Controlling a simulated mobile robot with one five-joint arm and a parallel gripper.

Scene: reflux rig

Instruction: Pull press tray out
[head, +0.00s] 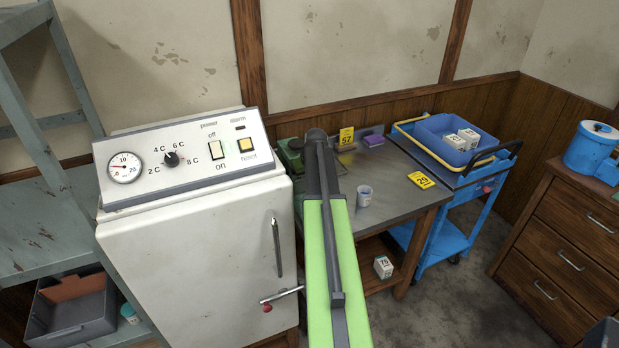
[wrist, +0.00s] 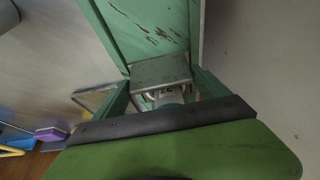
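The press (head: 290,155) is a green machine at the left end of the metal-topped table, mostly hidden behind my arm in the head view. In the wrist view its scratched green frame (wrist: 150,25) fills the upper middle, with a bare metal plate (wrist: 160,72) between its sides. I cannot tell whether this plate is the press tray. A pale part with dark marks sits just below the plate, partly hidden. My gripper (wrist: 165,120) shows as a dark bar across a green body, close in front of the press. Its fingertips cannot be made out, nor any contact.
A white cabinet (head: 190,262) with a protruding handle stands left of my arm. The table (head: 400,190) bears a cup (head: 364,195), a purple block (head: 373,140) and yellow number cards. A blue cart (head: 445,240) and a wooden drawer unit (head: 560,250) stand right.

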